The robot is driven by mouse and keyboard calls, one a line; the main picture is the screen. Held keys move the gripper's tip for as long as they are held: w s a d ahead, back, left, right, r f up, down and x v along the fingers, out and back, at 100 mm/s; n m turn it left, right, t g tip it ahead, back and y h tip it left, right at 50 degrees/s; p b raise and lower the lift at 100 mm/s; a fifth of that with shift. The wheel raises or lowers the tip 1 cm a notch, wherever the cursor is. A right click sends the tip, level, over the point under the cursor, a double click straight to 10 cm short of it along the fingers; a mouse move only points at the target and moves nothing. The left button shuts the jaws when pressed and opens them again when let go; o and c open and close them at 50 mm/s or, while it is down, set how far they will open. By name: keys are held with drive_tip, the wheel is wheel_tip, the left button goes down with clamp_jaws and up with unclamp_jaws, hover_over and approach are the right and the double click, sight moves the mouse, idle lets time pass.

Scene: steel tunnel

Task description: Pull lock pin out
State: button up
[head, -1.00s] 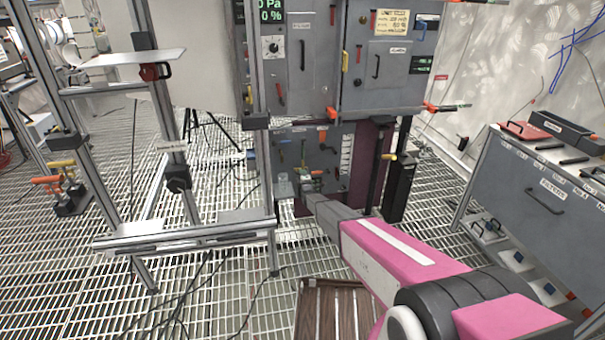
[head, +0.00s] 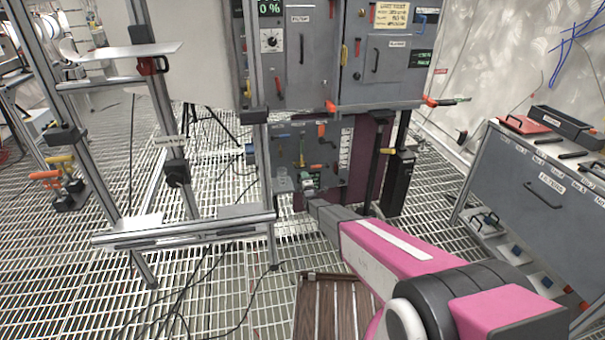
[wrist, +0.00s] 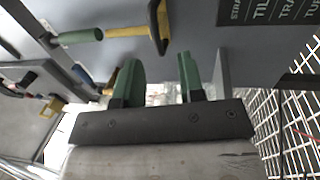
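My gripper (wrist: 158,80) shows two green fingertips with a clear gap between them. It is open, with nothing seen held. In the head view my gripper (head: 311,186) is at the bottom of a grey tool panel (head: 333,163), low under the cabinets. In the wrist view a yellow handle with a black end (wrist: 135,31) and a green handle (wrist: 80,37) stick out from the grey panel face, beyond the fingers and apart from them. I cannot tell which part is the lock pin.
A metal frame (head: 190,236) stands left of my arm. A dark post (head: 398,182) stands right of the panel. A grey cabinet (head: 540,190) with trays is at the right. A slatted wooden piece (head: 332,305) lies on the grating below my arm.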

drive_tip(key=shift+v, duration=1.8)
drive_tip(key=s+d+r+m+g+h, duration=0.2)
drive_tip(key=s+d+r+m+g, duration=0.3)
drive_tip(key=s+d, duration=0.3)
drive_tip(key=s+d+r+m+g+h, duration=0.2)
drive_tip(key=s+d+r+m+g, duration=0.2)
drive_tip(key=s+d+m+g, duration=0.25)
drive_tip(key=s+d+r+m+g, duration=0.2)
drive_tip(key=s+d+r+m, duration=0.1)
drive_tip(key=s, duration=0.6)
drive_tip(key=s+d+r+m+g+h, duration=0.1)
drive_tip(key=s+d+r+m+g, duration=0.2)
drive_tip(key=s, duration=0.6)
drive_tip(key=s+d+r+m+g, duration=0.3)
drive_tip(key=s+d, duration=0.2)
drive_tip(key=s, duration=0.5)
drive_tip(key=shift+d+r+m+h, duration=0.2)
drive_tip(key=shift+r+m+h, duration=0.05)
drive_tip(key=shift+m+h, duration=0.1)
drive_tip(key=shift+s, duration=0.1)
